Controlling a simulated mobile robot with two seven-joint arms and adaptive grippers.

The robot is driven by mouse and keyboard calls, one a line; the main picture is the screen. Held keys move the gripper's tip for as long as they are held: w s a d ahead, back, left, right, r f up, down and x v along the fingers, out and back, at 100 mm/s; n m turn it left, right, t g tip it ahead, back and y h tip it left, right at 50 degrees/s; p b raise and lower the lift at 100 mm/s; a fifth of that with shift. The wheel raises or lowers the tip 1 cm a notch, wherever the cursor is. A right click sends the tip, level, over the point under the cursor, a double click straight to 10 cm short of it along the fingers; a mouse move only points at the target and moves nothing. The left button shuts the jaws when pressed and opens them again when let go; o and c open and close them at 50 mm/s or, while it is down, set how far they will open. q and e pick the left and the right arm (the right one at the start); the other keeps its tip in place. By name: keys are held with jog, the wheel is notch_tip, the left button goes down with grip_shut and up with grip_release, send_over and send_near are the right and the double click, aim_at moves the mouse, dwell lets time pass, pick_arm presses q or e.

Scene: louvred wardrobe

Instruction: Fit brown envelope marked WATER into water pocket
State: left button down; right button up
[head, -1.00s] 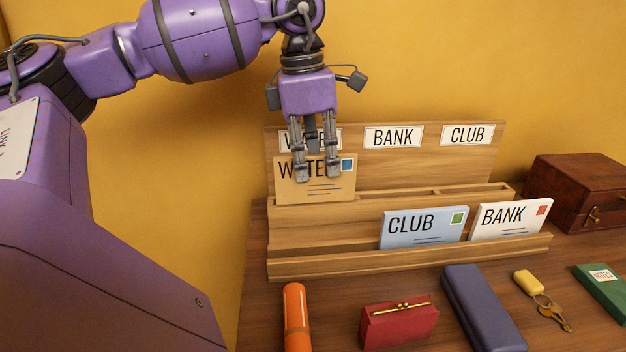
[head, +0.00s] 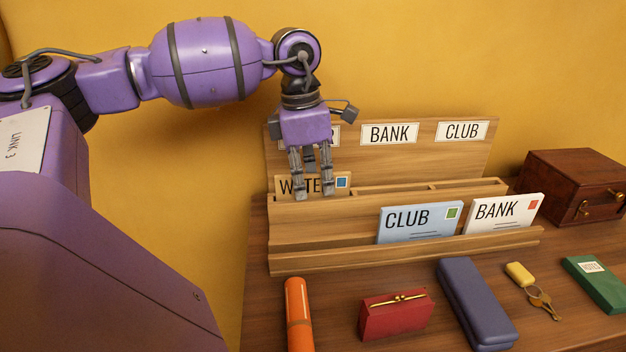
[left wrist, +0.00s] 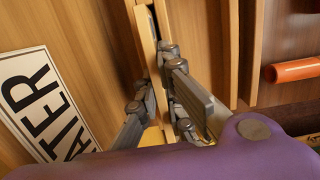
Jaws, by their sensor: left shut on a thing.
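The brown envelope marked WATER (head: 343,182) is upright in the left back pocket of the wooden letter rack (head: 335,262), with only its top part showing in the head view. My left gripper (head: 312,197) is shut on its upper edge, its fingers covering part of the word. The wrist view shows the fingers (left wrist: 165,85) on either side of the envelope's thin edge (left wrist: 147,45). The WATER label (left wrist: 44,103) on the back board is mostly hidden by my gripper in the head view. My right gripper is not in view.
A blue CLUB envelope (head: 405,228) and a white BANK envelope (head: 495,215) stand in the front slot. An orange tube (head: 298,315), red purse (head: 396,313), blue case (head: 476,305), keys (head: 541,300) and green notebook (head: 597,283) lie in front. A wooden box (head: 570,188) stands right.

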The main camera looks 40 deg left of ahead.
pick_arm(q)
jog(key=shift+s+f, duration=0.15)
jog(key=shift+f, duration=0.2)
jog(key=c, duration=1.9)
grip_release()
jog(key=shift+d+f, duration=0.1)
jog(key=shift+f, duration=0.05)
jog(key=shift+f, duration=0.1)
jog(key=shift+r, duration=0.35)
jog(key=r, duration=0.3)
jog(key=r+b, duration=0.1)
jog(key=r, duration=0.3)
jog(key=a+r+b, duration=0.1)
jog(key=r, duration=0.3)
jog(key=shift+s+r, duration=0.2)
jog(key=shift+s, duration=0.15)
jog(key=shift+s+r, duration=0.1)
jog(key=shift+r, duration=0.75)
